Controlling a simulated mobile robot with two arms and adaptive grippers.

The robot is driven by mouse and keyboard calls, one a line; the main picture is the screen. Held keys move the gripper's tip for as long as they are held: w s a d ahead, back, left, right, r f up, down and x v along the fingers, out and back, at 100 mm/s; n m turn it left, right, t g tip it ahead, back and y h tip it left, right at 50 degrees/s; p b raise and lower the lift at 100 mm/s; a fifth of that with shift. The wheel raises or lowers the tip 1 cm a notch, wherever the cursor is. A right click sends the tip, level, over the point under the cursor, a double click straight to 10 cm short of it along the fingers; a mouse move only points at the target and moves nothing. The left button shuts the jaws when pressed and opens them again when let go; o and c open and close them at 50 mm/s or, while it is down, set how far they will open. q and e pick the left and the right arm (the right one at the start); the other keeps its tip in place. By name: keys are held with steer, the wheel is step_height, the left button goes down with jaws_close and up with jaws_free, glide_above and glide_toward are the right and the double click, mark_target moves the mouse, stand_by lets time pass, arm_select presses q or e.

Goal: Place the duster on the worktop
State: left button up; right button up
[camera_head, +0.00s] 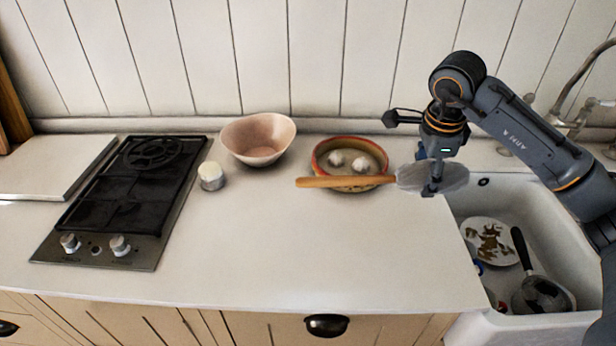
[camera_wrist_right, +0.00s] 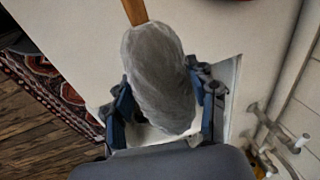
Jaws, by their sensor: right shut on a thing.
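The duster has a grey fluffy head (camera_head: 448,177) and a wooden handle (camera_head: 345,182) that points left in the head view. My right gripper (camera_head: 430,188) is shut on the duster's head. In the right wrist view the grey head (camera_wrist_right: 158,80) lies between the two fingers of the right gripper (camera_wrist_right: 163,115), with the handle (camera_wrist_right: 135,10) pointing up. The duster is by the right end of the white worktop (camera_head: 300,245), near the sink edge. Whether it touches the worktop I cannot tell. My left gripper is not in view.
An orange-rimmed dish (camera_head: 322,150) with white bulbs stands just behind the handle. A pink bowl (camera_head: 258,140), a small white-topped jar (camera_head: 210,176) and a black hob (camera_head: 130,200) are further left. The sink (camera_head: 475,205) holds a plate and a pan. The worktop's front middle is clear.

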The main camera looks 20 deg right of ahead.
mark_target(403, 168)
steer(key=shift+w+a+r, duration=0.1)
steer(key=shift+w, duration=0.2)
steer(key=shift+w+a+p, duration=0.1)
steer(key=shift+a+p, duration=0.25)
steer(key=a, duration=0.1)
steer(key=w+a+f+p, duration=0.1)
steer(key=a, duration=0.1)
steer(key=shift+w+a+p, duration=0.1)
steer(key=shift+w+p, duration=0.1)
steer(key=shift+p, duration=0.1)
steer(key=w+a+f+p, duration=0.1)
steer(key=a+f, duration=0.1)
steer(key=w+a+f+p, duration=0.1)
steer(key=w+a+f, duration=0.1)
steer(key=f, duration=0.1)
steer(key=w+a+f+p, duration=0.1)
steer(key=w+a+f, duration=0.1)
steer(key=shift+w+a+f, duration=0.2)
steer(key=shift+w+f, duration=0.05)
steer(key=shift+f, duration=0.05)
steer(key=f+p, duration=0.2)
steer(key=f, duration=0.1)
steer(key=shift+w+a, duration=0.2)
steer(key=shift+a, duration=0.1)
steer(key=shift+f, duration=0.4)
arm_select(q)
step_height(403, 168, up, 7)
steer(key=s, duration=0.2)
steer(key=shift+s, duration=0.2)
